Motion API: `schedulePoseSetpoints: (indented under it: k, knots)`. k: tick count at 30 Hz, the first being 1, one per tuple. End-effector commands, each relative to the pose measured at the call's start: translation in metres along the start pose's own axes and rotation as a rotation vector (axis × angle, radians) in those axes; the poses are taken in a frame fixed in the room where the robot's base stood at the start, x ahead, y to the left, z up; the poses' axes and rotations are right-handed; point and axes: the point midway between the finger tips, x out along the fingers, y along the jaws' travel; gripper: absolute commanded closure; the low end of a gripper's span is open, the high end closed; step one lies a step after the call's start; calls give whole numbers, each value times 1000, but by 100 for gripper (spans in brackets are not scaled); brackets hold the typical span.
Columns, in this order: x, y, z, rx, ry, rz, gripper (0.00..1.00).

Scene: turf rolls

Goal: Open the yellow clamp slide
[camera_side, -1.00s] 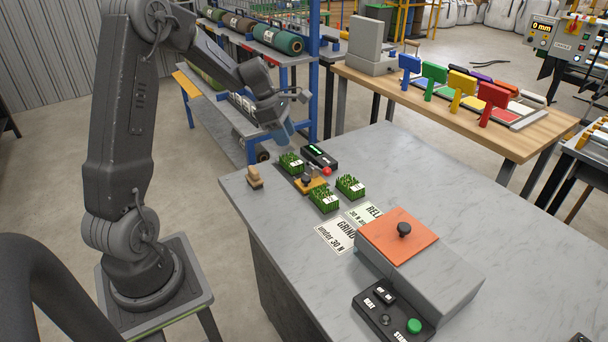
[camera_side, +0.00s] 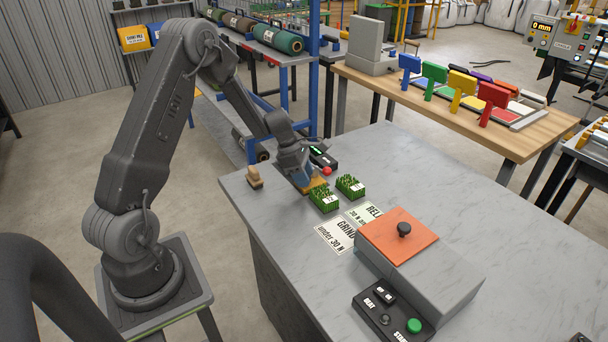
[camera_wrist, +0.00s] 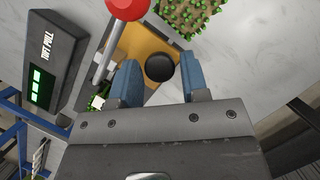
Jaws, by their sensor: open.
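The yellow clamp slide (camera_wrist: 135,42) lies below my gripper in the wrist view. A round black knob (camera_wrist: 160,67) stands over it. My gripper (camera_wrist: 160,64) is open, with one blue finger on each side of the knob. Narrow gaps seem to show between knob and fingers. In the side view my gripper (camera_side: 301,181) is low at the table's far left part and hides most of the clamp; a strip of the yellow slide (camera_side: 318,187) shows beside it. The knob is hidden there.
A red ball (camera_wrist: 127,7) on a metal rod stands close to my left finger. A black TUFT PULL box (camera_wrist: 52,58) is at left. Turf blocks (camera_side: 324,201) (camera_side: 350,186) sit nearby. A wooden block (camera_side: 254,178) is left; an orange-topped box (camera_side: 398,237) stands in front.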

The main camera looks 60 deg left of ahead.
Motion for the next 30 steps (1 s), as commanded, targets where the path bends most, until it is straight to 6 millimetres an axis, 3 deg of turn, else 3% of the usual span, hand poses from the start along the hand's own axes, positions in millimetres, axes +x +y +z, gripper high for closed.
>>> schedulePoseSetpoints:
  k: [7, 19, 30]
  knots:
    - [0, 0, 0, 0, 0, 1, 61]
    - [0, 0, 0, 0, 0, 0, 99]
    - [-2, 6, -4, 2, -2, 2, 100]
